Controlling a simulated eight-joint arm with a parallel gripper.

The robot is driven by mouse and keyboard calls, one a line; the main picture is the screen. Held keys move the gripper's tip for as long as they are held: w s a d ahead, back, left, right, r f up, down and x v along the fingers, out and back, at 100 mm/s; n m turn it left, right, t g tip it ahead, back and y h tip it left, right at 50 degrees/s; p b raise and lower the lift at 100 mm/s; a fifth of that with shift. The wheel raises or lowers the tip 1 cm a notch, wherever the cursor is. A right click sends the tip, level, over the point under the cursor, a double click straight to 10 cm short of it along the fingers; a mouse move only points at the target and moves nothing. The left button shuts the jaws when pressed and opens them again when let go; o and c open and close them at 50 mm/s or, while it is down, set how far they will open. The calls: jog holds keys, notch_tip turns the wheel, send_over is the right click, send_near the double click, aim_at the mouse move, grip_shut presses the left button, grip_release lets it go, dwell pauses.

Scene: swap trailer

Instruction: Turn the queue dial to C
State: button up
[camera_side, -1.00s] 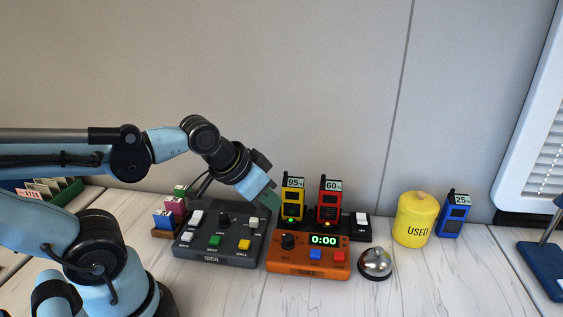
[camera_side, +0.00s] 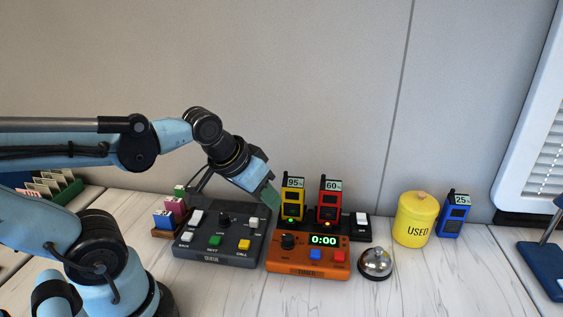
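The dark grey queue box (camera_side: 190,244) sits on the table, left of centre. A black round dial (camera_side: 224,219) stands on its top, with white, green and yellow buttons around it. The dial's setting and the letters around it are too small to read. My gripper (camera_side: 270,197) is in the air above and to the right of the box, tilted down to the right and clear of the dial. The view does not show whether its fingers are apart, and I see nothing held.
An orange timer box (camera_side: 300,262) reading 0:00 sits right of the queue box. Yellow (camera_side: 293,200) and red (camera_side: 330,200) radios stand behind it on a black charger. A bell (camera_side: 375,264), a yellow USED canister (camera_side: 414,220) and a blue radio (camera_side: 455,215) are farther right. The front table is bare.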

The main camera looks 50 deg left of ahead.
jog(key=o, duration=0.4)
jog(key=a+n, duration=0.1)
jog(key=n, duration=0.1)
jog(key=a+n+g, duration=0.1)
jog(key=a+n, duration=0.1)
jog(key=s+a+n+g, duration=0.1)
jog(key=n, duration=0.1)
jog(key=shift+a+r, duration=0.3)
jog(key=shift+r, duration=0.1)
jog(key=r+n+g, duration=0.2)
jog(key=n+g, duration=0.2)
jog(key=n, duration=0.6)
send_over(223, 216)
jog(key=shift+f, duration=6.2)
grip_shut()
